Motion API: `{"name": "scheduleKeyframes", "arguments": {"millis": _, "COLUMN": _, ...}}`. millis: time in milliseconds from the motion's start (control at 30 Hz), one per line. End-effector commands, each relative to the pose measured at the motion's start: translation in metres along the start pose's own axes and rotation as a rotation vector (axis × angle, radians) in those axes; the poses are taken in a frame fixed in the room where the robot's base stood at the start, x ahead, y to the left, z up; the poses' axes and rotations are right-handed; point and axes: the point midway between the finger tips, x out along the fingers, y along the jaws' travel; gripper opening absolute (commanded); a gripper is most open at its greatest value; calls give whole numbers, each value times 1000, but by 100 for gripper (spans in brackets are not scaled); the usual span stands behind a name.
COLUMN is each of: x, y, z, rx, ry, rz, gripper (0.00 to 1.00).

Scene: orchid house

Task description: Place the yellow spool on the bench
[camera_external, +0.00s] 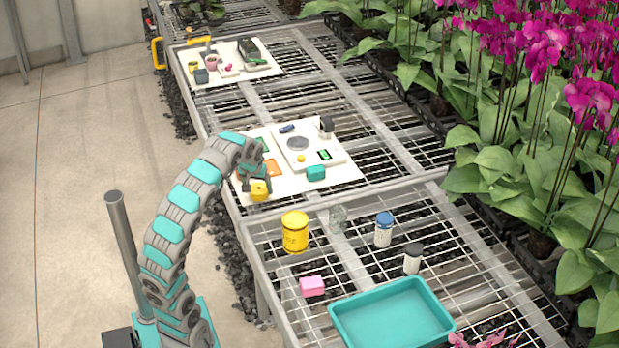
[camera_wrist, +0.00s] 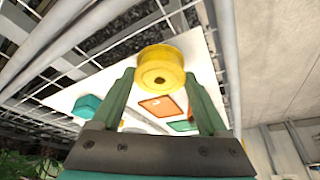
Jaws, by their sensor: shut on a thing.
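My gripper (camera_wrist: 160,98) is shut on the yellow spool (camera_wrist: 160,70), which sits between the two fingertips in the wrist view. In the external view the yellow spool (camera_external: 259,190) is at the near left corner of a white board (camera_external: 340,174) on the bench. I cannot tell whether the spool touches the board or hangs a little above it. The bench (camera_external: 262,236) has a wire-mesh top with metal rails and runs from the front to the back.
A yellow tin (camera_external: 295,232), a clear jar (camera_external: 338,219), a blue-lidded bottle (camera_external: 383,229), a dark-lidded jar (camera_external: 412,258), a pink block (camera_external: 312,286) and a teal tray (camera_external: 340,335) stand nearer. A scale (camera_external: 306,145) and a teal block (camera_external: 316,173) are on the board. Orchids line the right.

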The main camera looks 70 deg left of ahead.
Motion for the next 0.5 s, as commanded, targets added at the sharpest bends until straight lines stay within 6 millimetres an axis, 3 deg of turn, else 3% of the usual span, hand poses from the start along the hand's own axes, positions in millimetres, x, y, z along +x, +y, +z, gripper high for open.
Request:
{"name": "scheduleKeyframes", "arguments": {"millis": 100, "x": 9, "y": -1, "z": 5, "rx": -1, "ry": -5, "rz": -2, "gripper": 15}}
{"name": "scheduleKeyframes", "arguments": {"millis": 467, "x": 12, "y": 0, "z": 6, "rx": -1, "ry": -2, "rz": -1, "gripper": 15}}
{"name": "scheduleKeyframes", "arguments": {"millis": 500, "x": 12, "y": -1, "z": 5, "rx": -1, "ry": -1, "rz": -1, "gripper": 82}}
